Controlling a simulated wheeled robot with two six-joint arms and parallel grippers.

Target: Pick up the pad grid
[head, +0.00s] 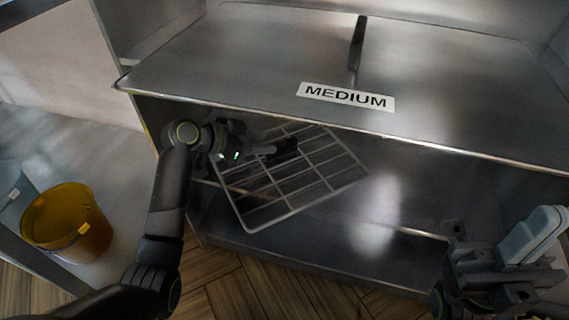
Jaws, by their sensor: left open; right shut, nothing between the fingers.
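The pad grid (317,184) is a light metal wire rack in the open space below the steel top. It sits tilted in the picture, with its near corner toward the lower left. My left gripper (288,149) is open and lies over the grid's upper left part, hiding some of its wires. I cannot tell whether the fingers touch the wires. My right gripper (531,298) is at the lower right, well apart from the grid, shut with nothing seen between its fingers.
A steel top (230,62) with a MEDIUM label (345,96) and a dark handle (357,48) overhangs the grid. A lower steel shelf (300,246) is below. An amber bucket (67,222) and a pale bucket (12,190) stand at the left. Wooden floor shows in front.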

